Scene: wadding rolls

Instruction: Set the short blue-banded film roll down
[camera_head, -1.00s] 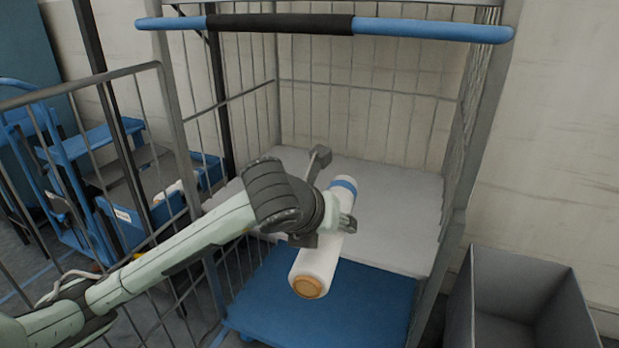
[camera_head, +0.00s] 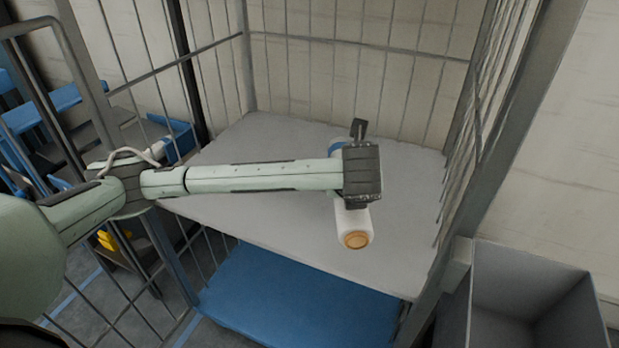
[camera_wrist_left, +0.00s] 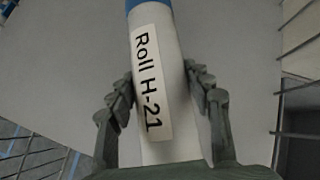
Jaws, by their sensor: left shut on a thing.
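The white film roll (camera_head: 353,222) has a blue band near its far end and an orange-brown core at its near end. It is over the grey shelf (camera_head: 412,225) of the wire cage cart, pointing away from me. My left gripper (camera_wrist_left: 162,98) is shut on it from above, one finger on each side. In the left wrist view the roll (camera_wrist_left: 182,60) shows a label reading "Roll H-21", with grey shelf around it. My wrist hides the roll's middle in the head view. I cannot tell whether the roll touches the shelf. My right gripper is not in view.
Wire walls enclose the shelf at the back and sides. The shelf around the roll is clear. A blue base (camera_head: 290,300) lies below it. An empty-looking grey bin (camera_head: 525,265) stands at the right. A blue trolley (camera_head: 180,142) is at the left.

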